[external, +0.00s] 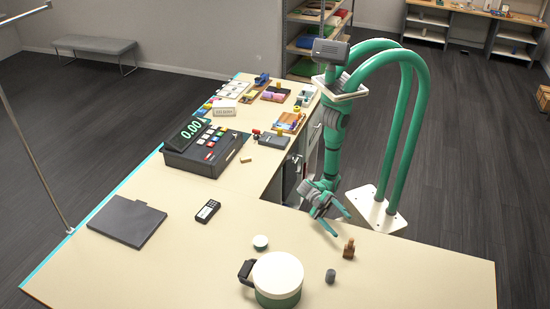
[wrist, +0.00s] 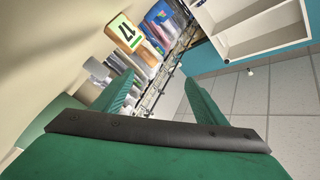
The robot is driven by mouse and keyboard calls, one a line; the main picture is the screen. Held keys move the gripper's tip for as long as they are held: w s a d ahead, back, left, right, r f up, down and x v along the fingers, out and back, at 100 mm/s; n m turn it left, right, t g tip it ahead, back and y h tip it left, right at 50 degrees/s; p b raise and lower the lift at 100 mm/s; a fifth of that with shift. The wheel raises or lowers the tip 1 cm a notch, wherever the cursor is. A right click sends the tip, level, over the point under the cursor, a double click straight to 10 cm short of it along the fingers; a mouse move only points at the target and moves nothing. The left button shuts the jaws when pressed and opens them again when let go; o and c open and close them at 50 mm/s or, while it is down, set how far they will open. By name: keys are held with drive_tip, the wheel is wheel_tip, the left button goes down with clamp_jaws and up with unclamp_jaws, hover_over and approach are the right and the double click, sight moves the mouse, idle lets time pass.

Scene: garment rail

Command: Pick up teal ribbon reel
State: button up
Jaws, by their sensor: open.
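I cannot make out a teal ribbon reel for certain. A small round piece with a pale top and a darker green-teal edge (external: 260,242) lies on the counter in the external view and may be it. My gripper (external: 342,224) is open and empty, over the counter's back edge, to the right of that piece and apart from it. In the wrist view my gripper (wrist: 157,84) shows two spread green fingers with nothing between them, and no reel shows there.
A large round white-topped green item (external: 279,272) with a black part stands on the counter (external: 420,275). A grey cylinder (external: 330,276) and a brown bottle-like piece (external: 348,249) stand near my gripper. A calculator-like device (external: 207,211), dark folder (external: 127,221) and cash register (external: 203,148) are further left.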

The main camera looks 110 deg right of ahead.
sight(261, 238)
drive_tip(key=w+d+f+t+h, duration=0.1)
drive_tip(key=w+d, duration=0.1)
drive_tip(key=w, duration=0.2)
drive_tip(key=w+d+f+n+t+h, duration=0.1)
drive_tip(key=w+d, duration=0.1)
drive_tip(key=w, duration=0.3)
drive_tip(key=w+d+n+t, duration=0.1)
drive_tip(key=w+d+t, duration=0.1)
drive_tip(key=w, duration=0.3)
drive_tip(key=shift+w+d+f+h, duration=0.25)
drive_tip(key=shift+d+f+h, duration=0.15)
drive_tip(key=shift+d, duration=0.05)
drive_tip(key=w+d+t+h, duration=0.1)
drive_tip(key=w+d, duration=0.3)
drive_tip(key=w+d+f+n+t+h, duration=0.1)
drive_tip(key=w+d, duration=0.3)
drive_tip(key=w+d+f+t+h, duration=0.1)
drive_tip(key=w+d+h, duration=0.1)
drive_tip(key=w+d, duration=0.1)
drive_tip(key=shift+w+d+t, duration=0.4)
drive_tip(key=shift+d, duration=0.05)
drive_tip(key=shift+w+f, duration=0.25)
drive_tip(key=x, duration=0.5)
drive_tip(key=shift+x, duration=2.6)
drive_tip(key=shift+s+a+r, duration=0.15)
drive_tip(key=shift+s+a, duration=0.05)
drive_tip(key=c, duration=1)
